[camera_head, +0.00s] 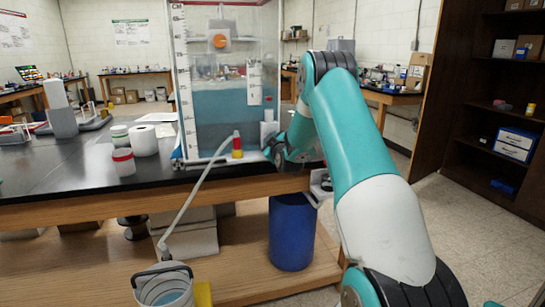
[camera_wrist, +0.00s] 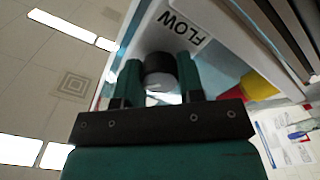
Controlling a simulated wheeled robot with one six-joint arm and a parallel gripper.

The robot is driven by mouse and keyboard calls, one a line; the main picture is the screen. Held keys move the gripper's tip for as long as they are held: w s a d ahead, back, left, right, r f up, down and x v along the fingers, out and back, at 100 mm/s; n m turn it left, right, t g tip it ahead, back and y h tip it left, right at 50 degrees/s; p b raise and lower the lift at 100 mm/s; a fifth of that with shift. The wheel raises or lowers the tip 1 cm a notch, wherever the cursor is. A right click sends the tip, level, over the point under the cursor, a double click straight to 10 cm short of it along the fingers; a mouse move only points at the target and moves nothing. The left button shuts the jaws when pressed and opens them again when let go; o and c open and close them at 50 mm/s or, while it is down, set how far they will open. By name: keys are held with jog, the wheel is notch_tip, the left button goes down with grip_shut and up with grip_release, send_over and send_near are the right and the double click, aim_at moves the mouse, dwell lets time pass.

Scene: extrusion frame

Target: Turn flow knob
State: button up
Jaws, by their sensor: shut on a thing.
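The flow knob (camera_wrist: 160,72) is a dark round knob with a pale end, on a white panel marked FLOW (camera_wrist: 184,27). In the wrist view my gripper (camera_wrist: 159,75) has its two teal fingers on either side of the knob, shut on it. In the head view my gripper (camera_head: 290,152) is at the lower right of the clear water tank (camera_head: 222,105). My arm hides the knob there. The tank holds blue water and has a height scale on its left edge.
A hose with a red and yellow fitting (camera_head: 237,146) runs from the tank down to a bucket (camera_head: 163,287). White jars (camera_head: 143,140) stand left on the black bench top (camera_head: 60,175). A blue bin (camera_head: 292,232) is below. Brown shelves (camera_head: 490,100) stand right.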

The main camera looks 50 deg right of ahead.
jog(key=shift+n+b, duration=1)
jog(key=shift+b, duration=0.4)
jog(key=o, duration=0.9)
jog(key=shift+w, duration=0.1)
jog(key=b+v, duration=0.6)
jog(key=v, duration=1.1)
jog(key=shift+s, duration=0.3)
